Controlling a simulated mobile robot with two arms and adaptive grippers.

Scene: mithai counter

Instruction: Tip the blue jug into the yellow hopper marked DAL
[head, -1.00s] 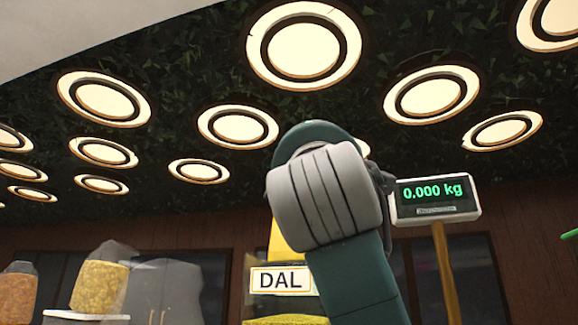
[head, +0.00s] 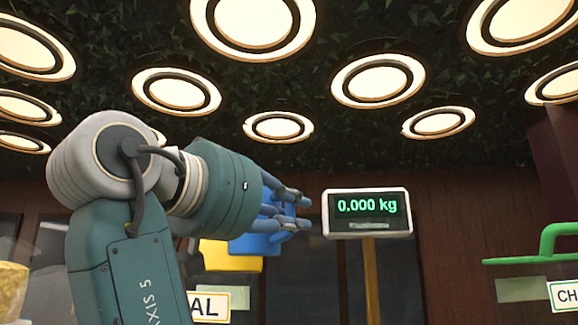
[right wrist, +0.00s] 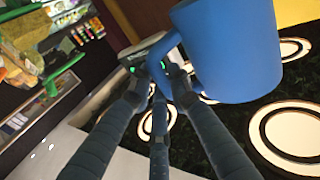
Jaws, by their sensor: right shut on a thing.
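My right gripper (head: 288,212) is shut on the handle of the blue jug. The jug (head: 262,243) is partly hidden behind the fingers in the head view and overlaps the yellow hopper (head: 225,262) there. In the right wrist view the jug (right wrist: 238,52) fills the upper right, its handle between the fingers of my right gripper (right wrist: 163,85). The jug's mouth and contents are not visible, and I cannot tell how far it is tilted. The hopper is mostly covered by my arm; its white label (head: 212,304) shows only "AL". My left gripper is out of view.
A scale display (head: 368,213) on a yellow post reads 0.000 kg, just right of my gripper. At the right edge is a green handled thing (head: 535,258) with a label (head: 568,296) starting "CH". Round lamps hang from the dark ceiling.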

